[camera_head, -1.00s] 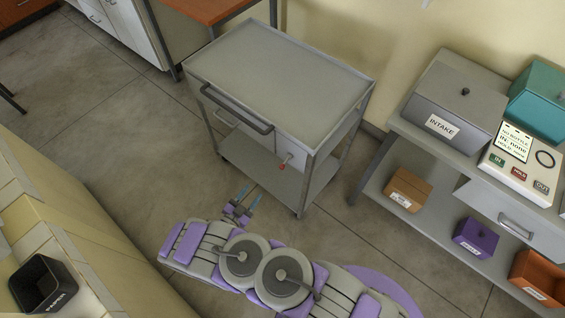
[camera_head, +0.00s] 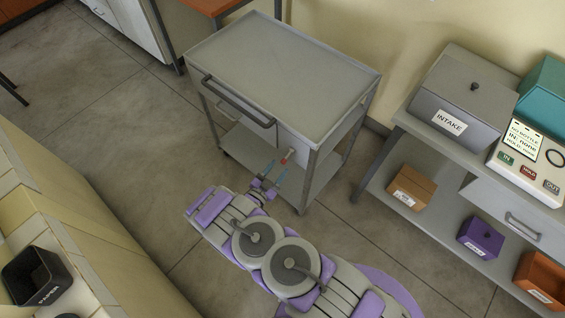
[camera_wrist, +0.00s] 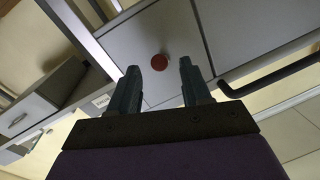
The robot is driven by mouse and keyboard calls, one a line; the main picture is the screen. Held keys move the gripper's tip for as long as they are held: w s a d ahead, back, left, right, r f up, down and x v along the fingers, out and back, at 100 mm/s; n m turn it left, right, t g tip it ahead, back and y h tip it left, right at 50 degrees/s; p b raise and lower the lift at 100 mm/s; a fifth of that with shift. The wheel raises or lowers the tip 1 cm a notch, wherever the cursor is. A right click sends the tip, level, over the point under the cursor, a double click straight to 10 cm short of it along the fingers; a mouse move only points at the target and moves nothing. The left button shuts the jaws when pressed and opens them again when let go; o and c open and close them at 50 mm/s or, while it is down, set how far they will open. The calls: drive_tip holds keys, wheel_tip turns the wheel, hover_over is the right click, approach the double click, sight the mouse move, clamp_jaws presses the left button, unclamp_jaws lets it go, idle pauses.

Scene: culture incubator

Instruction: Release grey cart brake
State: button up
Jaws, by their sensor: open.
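The grey cart (camera_head: 278,70) stands in the middle of the head view, with a flat tray top, a dark push handle and a lower shelf. A small brake lever with a red knob (camera_head: 286,157) sticks out from a pale panel under its top. My gripper (camera_head: 275,171) is open and empty, close in front of the knob. In the wrist view the red knob (camera_wrist: 159,62) shows just beyond and between the two fingertips of my gripper (camera_wrist: 157,80). The fingers look apart from it. The lever behind the knob is hidden in the wrist view.
A grey shelf bench (camera_head: 411,122) at the right holds an INTAKE box (camera_head: 462,95), a teal box (camera_head: 543,96) and a control panel (camera_head: 530,160). A counter with a black PAPER bin (camera_head: 38,277) is at the lower left. Open floor (camera_head: 110,115) lies left of the cart.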

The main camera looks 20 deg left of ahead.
sight(283, 162)
drive_tip(key=x, duration=0.3)
drive_tip(key=shift+w+d+b, duration=0.2)
drive_tip(key=shift+w+b, duration=0.1)
drive_tip(key=shift+w, duration=0.5)
drive_tip(key=shift+a, duration=0.1)
clamp_jaws()
